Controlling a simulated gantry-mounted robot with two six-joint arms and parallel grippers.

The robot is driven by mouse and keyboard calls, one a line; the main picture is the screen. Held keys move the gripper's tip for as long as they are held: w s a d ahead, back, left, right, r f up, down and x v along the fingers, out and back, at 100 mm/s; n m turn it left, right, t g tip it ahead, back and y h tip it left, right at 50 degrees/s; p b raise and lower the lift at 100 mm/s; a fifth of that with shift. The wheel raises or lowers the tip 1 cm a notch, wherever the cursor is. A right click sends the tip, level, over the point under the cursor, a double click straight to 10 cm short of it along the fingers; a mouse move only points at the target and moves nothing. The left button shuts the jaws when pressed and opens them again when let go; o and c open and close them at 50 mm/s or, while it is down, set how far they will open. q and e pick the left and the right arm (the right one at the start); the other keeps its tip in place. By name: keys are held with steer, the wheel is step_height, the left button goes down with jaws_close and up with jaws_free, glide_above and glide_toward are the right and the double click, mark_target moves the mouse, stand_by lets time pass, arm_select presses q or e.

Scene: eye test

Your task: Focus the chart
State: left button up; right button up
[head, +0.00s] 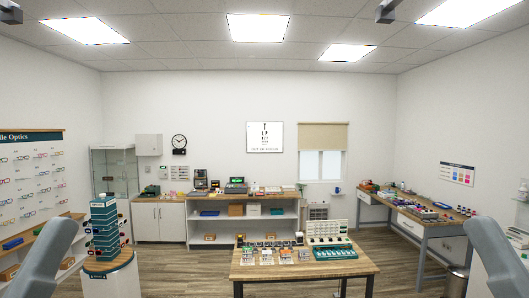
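The white chart (265,137) hangs on the back wall, with dark rows of letters that shrink downward. A small line along its bottom seems to read "out of focus". On the wooden table (300,270) at front centre stand a white rack with dark round pieces (328,232), a green tray (335,254) and several small cards or holders (266,257). Their details are too small to tell. Grey parts, seemingly my arm links, rise at the bottom left and bottom right. Neither of my grippers shows.
A teal eyewear tower (103,228) stands front left, near a wall display of glasses (30,180). White shelves (222,228) line the back wall. A workbench (425,222) with small items runs along the right. Wood floor lies open around the table.

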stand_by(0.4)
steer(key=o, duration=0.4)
